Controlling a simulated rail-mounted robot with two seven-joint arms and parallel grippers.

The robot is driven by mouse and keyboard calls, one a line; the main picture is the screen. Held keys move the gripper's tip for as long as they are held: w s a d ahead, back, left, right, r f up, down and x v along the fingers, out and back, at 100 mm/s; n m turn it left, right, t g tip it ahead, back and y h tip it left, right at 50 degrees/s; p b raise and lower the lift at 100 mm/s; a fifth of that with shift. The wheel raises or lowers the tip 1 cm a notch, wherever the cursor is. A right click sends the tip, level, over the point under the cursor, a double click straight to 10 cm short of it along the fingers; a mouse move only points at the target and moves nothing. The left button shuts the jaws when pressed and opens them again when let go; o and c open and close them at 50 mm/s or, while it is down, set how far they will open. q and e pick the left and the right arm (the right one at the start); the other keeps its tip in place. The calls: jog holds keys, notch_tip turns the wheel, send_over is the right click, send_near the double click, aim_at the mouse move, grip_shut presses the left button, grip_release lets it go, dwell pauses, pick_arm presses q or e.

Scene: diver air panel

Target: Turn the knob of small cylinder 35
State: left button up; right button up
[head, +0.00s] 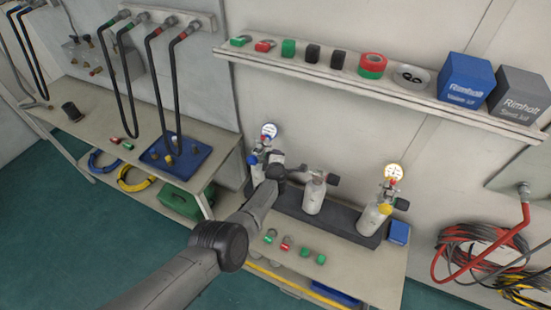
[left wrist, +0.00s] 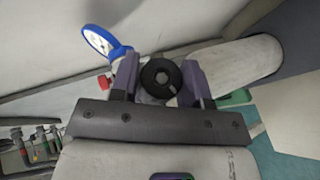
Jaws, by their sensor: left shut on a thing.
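Three small pale cylinders stand in a dark rack (head: 340,222) on the low bench: a left one (head: 257,177) with a blue-rimmed gauge (head: 269,131), a middle one (head: 314,196) and a right one (head: 374,217) with a yellow-rimmed gauge (head: 393,173). I cannot read their numbers. My left gripper (head: 269,164) is at the left cylinder and partly covers it. In the left wrist view, its two fingers (left wrist: 161,80) sit on either side of a round black knob (left wrist: 160,74) and are shut on it. The blue gauge (left wrist: 98,39) is beside the fingers. My right gripper is not in view.
Red and green fittings (head: 287,244) lie on the bench in front of the rack. A shelf (head: 390,92) above holds tapes, a dish and two boxes. Coiled hoses (head: 480,250) hang at the right. A blue tray (head: 180,160) sits on the left bench.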

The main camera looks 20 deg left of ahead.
pick_arm(q)
jog(key=o, duration=0.9)
jog(key=shift+r, duration=0.1)
jog(key=shift+s+r+p, duration=0.1)
jog(key=shift+p, duration=0.2)
jog(key=p+v, duration=1.3)
jog(key=p, duration=0.3)
jog(key=shift+s+d, duration=0.2)
jog(key=shift+s, duration=0.05)
